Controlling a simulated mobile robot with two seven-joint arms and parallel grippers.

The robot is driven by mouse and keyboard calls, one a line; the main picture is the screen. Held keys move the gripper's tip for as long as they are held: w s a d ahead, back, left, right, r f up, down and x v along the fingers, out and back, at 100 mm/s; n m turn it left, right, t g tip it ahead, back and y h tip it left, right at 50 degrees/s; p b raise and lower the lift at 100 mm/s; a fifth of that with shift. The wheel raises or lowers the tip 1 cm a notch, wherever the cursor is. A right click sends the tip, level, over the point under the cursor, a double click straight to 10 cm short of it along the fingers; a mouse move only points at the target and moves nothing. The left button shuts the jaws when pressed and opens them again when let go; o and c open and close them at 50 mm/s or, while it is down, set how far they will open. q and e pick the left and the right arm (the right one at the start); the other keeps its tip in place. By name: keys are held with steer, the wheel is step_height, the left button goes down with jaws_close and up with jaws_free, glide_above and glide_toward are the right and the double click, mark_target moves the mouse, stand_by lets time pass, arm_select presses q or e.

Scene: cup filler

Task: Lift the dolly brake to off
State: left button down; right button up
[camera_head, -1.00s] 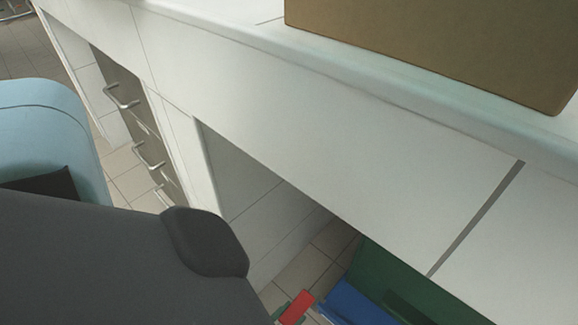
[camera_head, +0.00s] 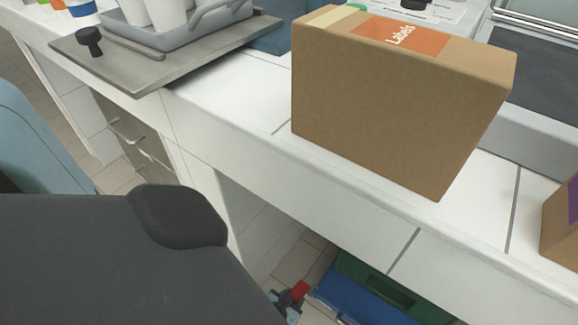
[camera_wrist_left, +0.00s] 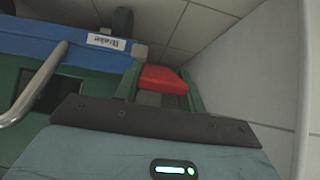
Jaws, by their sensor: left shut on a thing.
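The red dolly brake (camera_head: 300,290) shows low in the head view, beside the blue dolly (camera_head: 352,297). My left gripper (camera_head: 288,299) is at the brake, partly hidden by my dark arm. In the left wrist view the red brake (camera_wrist_left: 163,79) lies between the two fingers of my left gripper (camera_wrist_left: 162,92), which is shut on it. The blue dolly edge (camera_wrist_left: 60,46) with a white label is to its left. The brake's exact angle is hard to tell. My right gripper is not in view.
A green crate (camera_head: 385,283) sits on the dolly under the white counter (camera_head: 232,103). A Labels box (camera_head: 385,105) stands on the counter. A metal tray (camera_head: 120,68) overhangs the counter edge. A metal bar (camera_wrist_left: 38,85) and a dark wheel (camera_wrist_left: 122,20) are near the gripper.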

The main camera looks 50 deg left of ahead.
arm_select(q)
steer(key=shift+w+r+g, duration=0.1)
steer(key=shift+r+g, duration=0.05)
steer(key=shift+g, duration=0.15)
steer(key=c, duration=1)
jaws_free()
steer(key=shift+o, duration=0.8)
